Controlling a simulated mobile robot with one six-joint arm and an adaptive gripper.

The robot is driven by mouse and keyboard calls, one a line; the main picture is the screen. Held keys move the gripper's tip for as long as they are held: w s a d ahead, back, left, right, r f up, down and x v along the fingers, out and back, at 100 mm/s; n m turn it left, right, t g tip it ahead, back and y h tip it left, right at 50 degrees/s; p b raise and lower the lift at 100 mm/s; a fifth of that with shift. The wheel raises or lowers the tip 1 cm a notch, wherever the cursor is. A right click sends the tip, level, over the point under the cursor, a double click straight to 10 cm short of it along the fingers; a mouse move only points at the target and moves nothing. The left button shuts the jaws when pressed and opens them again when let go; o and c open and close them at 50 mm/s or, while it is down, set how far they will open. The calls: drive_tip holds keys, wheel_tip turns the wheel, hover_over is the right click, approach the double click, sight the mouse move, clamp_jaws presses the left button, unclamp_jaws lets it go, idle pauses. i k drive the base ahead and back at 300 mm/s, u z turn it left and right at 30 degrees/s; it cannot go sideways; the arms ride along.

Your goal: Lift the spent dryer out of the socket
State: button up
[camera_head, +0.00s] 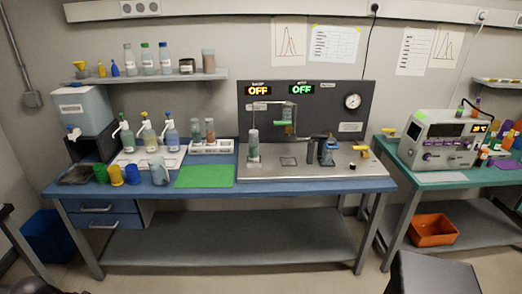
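A clear upright cylinder (253,146) with pale grey-green contents stands at the left of the steel apparatus base (350,170); it looks like the dryer in its socket, though its foot is too small to make out. A thin metal tube and bracket (260,106) are above it on the dark back panel (340,95). Two similar cylinders (210,129) with brownish tops stand in a white rack (212,147) to the left. My gripper is not in view.
Both displays on the panel read OFF. A green mat (205,176) lies clear on the blue bench (320,187). Cups and a beaker (159,170) stand further left.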

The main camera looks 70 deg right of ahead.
sight(253, 141)
drive_tip(key=z, duration=0.4)
drive_tip(key=i, duration=0.6)
drive_tip(key=z, duration=0.95)
drive_tip(key=i, duration=0.8)
drive_tip(key=z, duration=0.45)
